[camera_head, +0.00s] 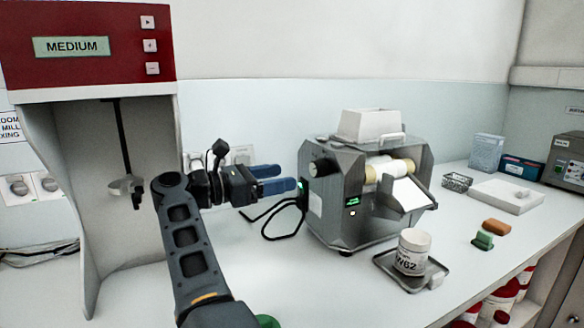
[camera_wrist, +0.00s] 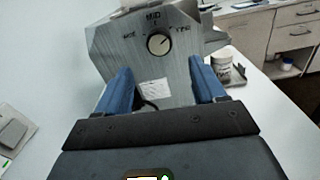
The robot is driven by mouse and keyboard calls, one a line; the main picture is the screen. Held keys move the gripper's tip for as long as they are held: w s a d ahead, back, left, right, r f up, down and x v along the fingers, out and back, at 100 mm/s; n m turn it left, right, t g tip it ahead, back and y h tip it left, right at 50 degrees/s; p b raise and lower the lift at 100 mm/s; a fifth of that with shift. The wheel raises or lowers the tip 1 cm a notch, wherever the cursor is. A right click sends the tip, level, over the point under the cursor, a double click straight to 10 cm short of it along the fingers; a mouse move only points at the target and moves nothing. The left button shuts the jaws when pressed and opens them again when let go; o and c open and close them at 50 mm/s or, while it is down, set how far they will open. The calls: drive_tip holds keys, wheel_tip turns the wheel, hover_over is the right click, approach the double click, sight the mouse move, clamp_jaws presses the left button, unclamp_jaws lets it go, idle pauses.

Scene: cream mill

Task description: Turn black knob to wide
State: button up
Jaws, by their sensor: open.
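The black knob (camera_head: 321,167) is on the left side panel of the grey steel mill (camera_head: 340,205). In the wrist view the knob (camera_wrist: 159,42) has a pale face and dark rim, with MID printed above it and labels to its left and right that are hard to read. A mark on its face seems to point to the upper right, but it is too small to be sure. My gripper (camera_head: 282,178) is open and empty, with its blue fingers pointing at that panel. In the wrist view the fingers (camera_wrist: 161,68) are apart, below the knob on either side, not touching it.
A red and white overhead mixer (camera_head: 85,45) reading MEDIUM stands at left. A black cable (camera_head: 268,222) loops below my gripper. A white jar (camera_head: 413,250) stands on a metal tray (camera_head: 386,264) before the mill. Green and orange items (camera_head: 496,227) lie to the right.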

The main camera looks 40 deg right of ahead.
sight(313, 171)
drive_tip(key=p+x, duration=0.2)
drive_tip(key=x, duration=0.4)
drive_tip(key=shift+d+r, duration=0.1)
drive_tip(key=shift+d, duration=0.15)
drive_tip(key=shift+s+d+p, duration=0.15)
drive_tip(key=shift+d+p, duration=0.2)
drive_tip(key=shift+d, duration=0.25)
drive_tip(key=shift+c, duration=0.4)
drive_tip(key=c, duration=1)
